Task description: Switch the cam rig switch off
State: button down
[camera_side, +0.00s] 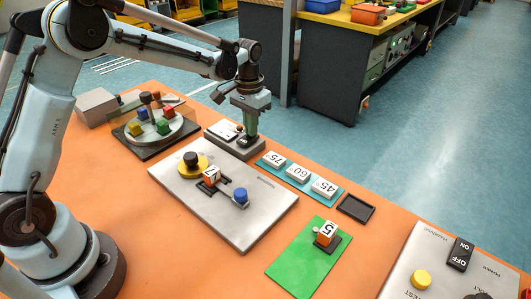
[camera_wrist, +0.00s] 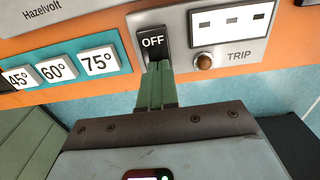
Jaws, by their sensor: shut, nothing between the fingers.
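The black rocker switch (camera_wrist: 153,42) is set in a small grey switch box (camera_wrist: 185,22) with a TRIP lamp. Its OFF label faces the wrist camera; the lower part is hidden by my fingers. In the side view the box (camera_side: 222,131) lies behind the cam rig panel (camera_side: 262,212), which carries a yellow disc with a black knob and a blue knob. My gripper (camera_wrist: 158,66) is shut and empty, with its green fingertips at the lower part of the rocker. It also shows in the side view (camera_side: 251,136) over the box. I cannot tell whether it touches the rocker.
Angle tiles marked 75, 60 and 45 (camera_side: 298,173) lie beside the box. A turntable with coloured blocks (camera_side: 155,125) stands left of it. Another ON/OFF switch (camera_side: 460,254) sits on a panel at the lower right. A green mat (camera_side: 290,270) holds an orange block.

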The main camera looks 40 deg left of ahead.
jog(key=shift+w+f, duration=0.1)
jog(key=shift+f, duration=0.1)
dwell(0.3)
jog(key=shift+s+r, duration=0.3)
jog(key=shift+s, duration=0.5)
jog(key=w+r, duration=0.3)
jog(key=r, duration=1)
jog(key=shift+r, duration=0.35)
